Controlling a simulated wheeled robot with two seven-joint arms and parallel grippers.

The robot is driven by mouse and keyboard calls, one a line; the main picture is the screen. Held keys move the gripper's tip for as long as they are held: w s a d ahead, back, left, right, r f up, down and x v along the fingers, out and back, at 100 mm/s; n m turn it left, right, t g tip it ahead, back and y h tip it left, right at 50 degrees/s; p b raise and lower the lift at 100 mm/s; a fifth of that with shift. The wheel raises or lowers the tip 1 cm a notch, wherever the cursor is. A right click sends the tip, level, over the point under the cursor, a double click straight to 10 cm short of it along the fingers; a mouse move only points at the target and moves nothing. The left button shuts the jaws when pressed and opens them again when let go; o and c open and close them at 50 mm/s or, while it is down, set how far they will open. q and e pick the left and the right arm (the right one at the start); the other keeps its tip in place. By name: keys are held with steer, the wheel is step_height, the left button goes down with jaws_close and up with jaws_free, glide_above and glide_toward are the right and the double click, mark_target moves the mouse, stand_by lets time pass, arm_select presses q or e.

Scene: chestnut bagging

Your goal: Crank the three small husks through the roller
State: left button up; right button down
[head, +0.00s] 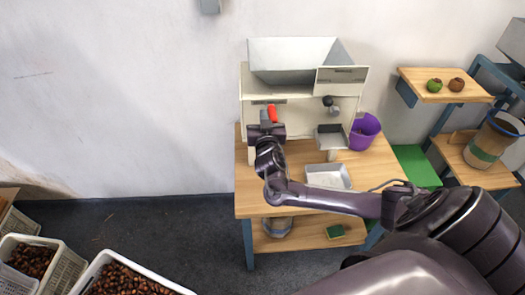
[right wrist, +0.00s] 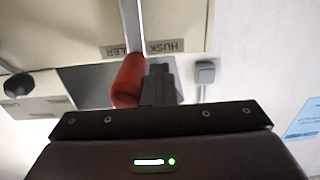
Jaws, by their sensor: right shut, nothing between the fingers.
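The husk roller (head: 285,85) is a cream machine with a grey hopper (head: 295,55) on top, standing on a wooden table. Its red crank handle (head: 272,113) is at the front left. My right gripper (head: 265,117) is beside the handle; in the right wrist view the closed dark fingers (right wrist: 160,84) are just right of the red handle (right wrist: 128,80), with nothing between them. I cannot tell whether they touch it. A metal chute (head: 330,137) is at the machine's right. I cannot make out any husks in the hopper. My left gripper is out of view.
A metal tray (head: 328,176) and a purple bucket (head: 363,130) are on the table (head: 250,202). A green (head: 434,86) and a brown round thing (head: 456,85) lie on a shelf at right. Chestnut crates (head: 92,272) stand at lower left. My right arm spans the table front.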

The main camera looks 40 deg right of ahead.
steer(key=s+d+f+b, duration=0.4)
steer(key=s+d+f, duration=0.35)
steer(key=d, duration=0.25)
step_height(320, 180, down, 6)
steer(key=w+a+b, duration=0.1)
steer(key=b, duration=0.4)
steer(key=r+p+v, duration=0.1)
steer(key=p+v, duration=0.7)
steer(key=v, duration=0.3)
steer(key=shift+s+r, duration=0.15)
steer(key=shift+s, duration=0.2)
